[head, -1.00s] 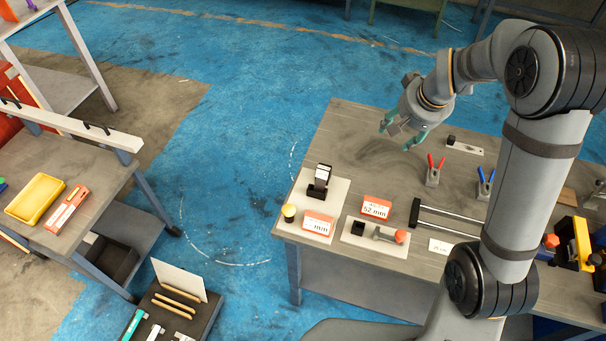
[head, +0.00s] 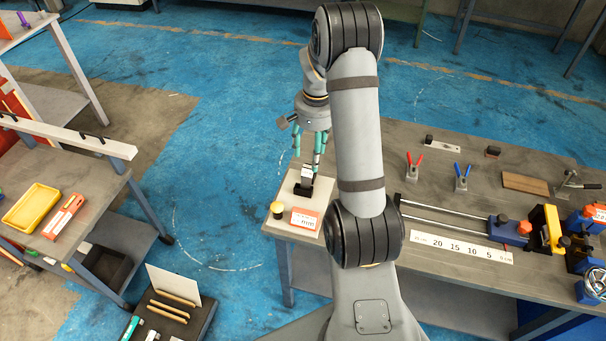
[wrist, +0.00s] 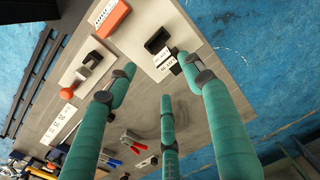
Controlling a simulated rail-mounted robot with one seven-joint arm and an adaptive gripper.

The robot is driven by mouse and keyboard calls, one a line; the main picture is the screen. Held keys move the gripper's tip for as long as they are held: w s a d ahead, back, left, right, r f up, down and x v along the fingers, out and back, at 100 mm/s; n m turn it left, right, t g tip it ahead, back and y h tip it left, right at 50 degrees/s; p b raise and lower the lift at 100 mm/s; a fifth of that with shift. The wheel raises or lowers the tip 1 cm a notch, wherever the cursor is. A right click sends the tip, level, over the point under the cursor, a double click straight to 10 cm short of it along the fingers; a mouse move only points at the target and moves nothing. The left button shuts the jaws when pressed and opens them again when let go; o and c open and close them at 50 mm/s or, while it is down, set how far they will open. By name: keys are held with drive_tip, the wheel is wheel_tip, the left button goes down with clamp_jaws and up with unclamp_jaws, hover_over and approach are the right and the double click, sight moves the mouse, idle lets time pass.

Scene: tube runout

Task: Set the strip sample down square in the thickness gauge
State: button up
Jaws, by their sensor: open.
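A strip sample (head: 306,174), upright with a pale labelled face and dark edges, stands at a black block (head: 313,187) on a white plate at the table's near left corner. I take this to be the thickness gauge; its lettering is unreadable. In the wrist view the strip (wrist: 164,58) shows beside the black block (wrist: 157,40), close to one teal fingertip. Whether it sits square in the block is unclear. My gripper (head: 307,162) is over it, fingers pointing down; in the wrist view my gripper (wrist: 155,68) has its fingers spread. Contact with the strip cannot be told.
My arm hides part of the table.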

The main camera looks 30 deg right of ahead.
sight(308, 168)
wheel_tip(308, 168, down, 2)
drive_tip(key=shift+w+a, duration=0.15)
drive_tip(key=shift+w+a+f+p, duration=0.15)
drive_tip(key=shift+f+p, duration=0.4)
drive_tip(key=shift+f, duration=0.8)
drive_tip(key=shift+w+f+p, duration=0.1)
drive_tip(key=shift+f+p, duration=0.45)
drive_tip(key=shift+f, duration=0.8)
clamp_jaws()
drive_tip(key=shift+r, duration=0.1)
wheel_tip(308, 168, up, 4)
drive_tip(key=shift+f+b, duration=0.2)
drive_tip(key=shift+b, duration=0.55)
drive_tip(key=s+d+r+b, duration=0.2)
drive_tip(key=s+d+r, duration=0.5)
drive_tip(key=s+d, duration=0.1)
drive_tip(key=shift+d+r+b, duration=0.15)
drive_tip(key=shift+d+b, duration=0.1)
drive_tip(key=shift+b, duration=0.1)
